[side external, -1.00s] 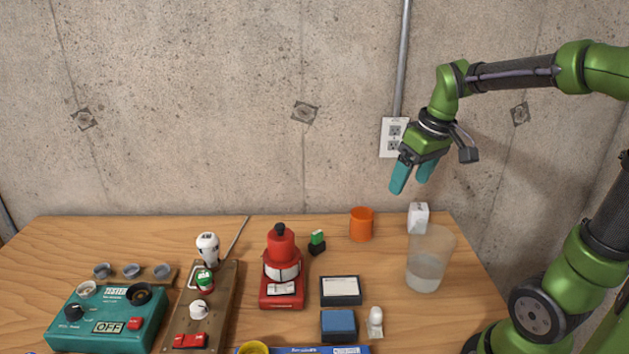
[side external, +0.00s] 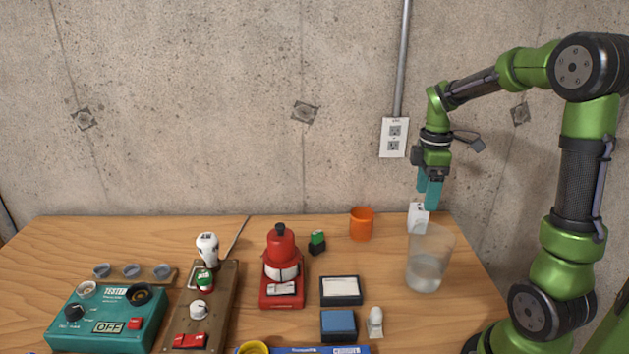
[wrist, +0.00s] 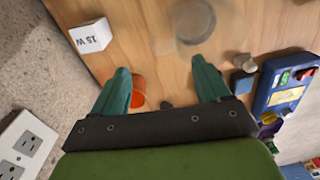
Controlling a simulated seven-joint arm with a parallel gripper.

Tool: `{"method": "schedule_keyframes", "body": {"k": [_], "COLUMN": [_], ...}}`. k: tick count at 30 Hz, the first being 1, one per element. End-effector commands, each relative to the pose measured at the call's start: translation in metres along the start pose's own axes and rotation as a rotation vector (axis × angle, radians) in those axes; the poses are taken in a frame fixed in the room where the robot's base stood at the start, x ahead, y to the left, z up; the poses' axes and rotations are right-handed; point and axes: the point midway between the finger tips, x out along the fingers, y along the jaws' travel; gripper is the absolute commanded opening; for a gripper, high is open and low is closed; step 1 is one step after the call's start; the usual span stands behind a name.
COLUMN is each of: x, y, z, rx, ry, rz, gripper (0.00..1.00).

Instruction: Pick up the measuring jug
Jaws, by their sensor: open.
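The measuring jug (side external: 430,258) is a clear, frosted vessel standing upright at the right of the wooden table, with something pale in its lower part. In the wrist view the jug (wrist: 193,22) is seen from above near the top edge, beyond my fingertips. My gripper (side external: 428,198) points down with teal fingers, above and behind the jug, close over a small white box (side external: 417,216). In the wrist view my gripper (wrist: 160,68) is open, with nothing held between the fingers.
An orange mug (side external: 361,224) stands left of the jug. A black-edged box (side external: 341,290), a blue box (side external: 338,325) and a white bulb (side external: 375,322) lie in front. A concrete wall with an outlet (side external: 394,138) is behind.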

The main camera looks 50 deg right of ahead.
Motion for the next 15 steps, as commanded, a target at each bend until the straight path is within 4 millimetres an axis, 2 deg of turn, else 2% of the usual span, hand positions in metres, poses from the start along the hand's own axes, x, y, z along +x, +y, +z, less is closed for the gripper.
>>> {"method": "schedule_keyframes", "body": {"k": [3, 11, 15], "x": [0.022, 0.042, 0.062], "y": [-0.001, -0.001, -0.004], "z": [0.0, 0.0, -0.001], "rx": [0.001, 0.002, 0.002], "ry": [-0.001, 0.0, -0.001], "rz": [-0.005, -0.002, -0.005], "gripper": [0.76, 0.76, 0.76]}}
